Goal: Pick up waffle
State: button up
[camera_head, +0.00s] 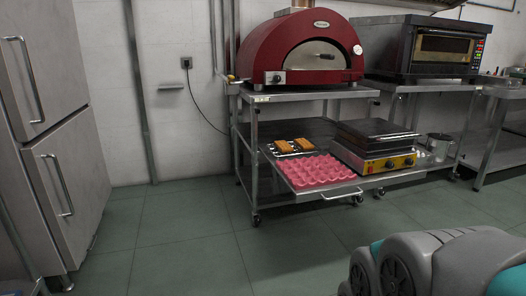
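Two golden-brown pieces that look like waffles lie side by side on a dark surface on the pulled-out lower shelf of the steel stand: a left waffle (283,146) and a right waffle (304,144). They sit just behind a pink egg-tray-like sheet (314,170). A waffle-iron-like appliance (376,146) with a yellow control panel stands to their right. My gripper is not in view. A grey and teal rounded part at the lower right seems to be my own body.
A red dome oven (300,50) and a black oven (428,48) stand on steel tables. A metal pot (439,146) is right of the appliance. A steel fridge (50,130) stands left. The green floor (190,235) is clear.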

aim_at(284, 146)
jog(key=i+z, duration=0.1)
jog(key=z, duration=0.2)
jog(key=i+j+z, duration=0.1)
jog(key=z, duration=0.2)
jog(key=i+j+z, duration=0.25)
jog(key=i+j, duration=0.15)
jog(key=j, duration=0.2)
jog(key=i+j+z, duration=0.15)
jog(key=j, duration=0.2)
jog(key=i+j+z, duration=0.15)
jog(key=j, duration=0.2)
jog(key=i+j+z, duration=0.1)
jog(key=j, duration=0.25)
jog(key=i+j, duration=0.1)
jog(key=j, duration=0.15)
jog(key=i+j, duration=0.15)
jog(key=j, duration=0.15)
jog(key=i+j, duration=0.1)
jog(key=j, duration=0.15)
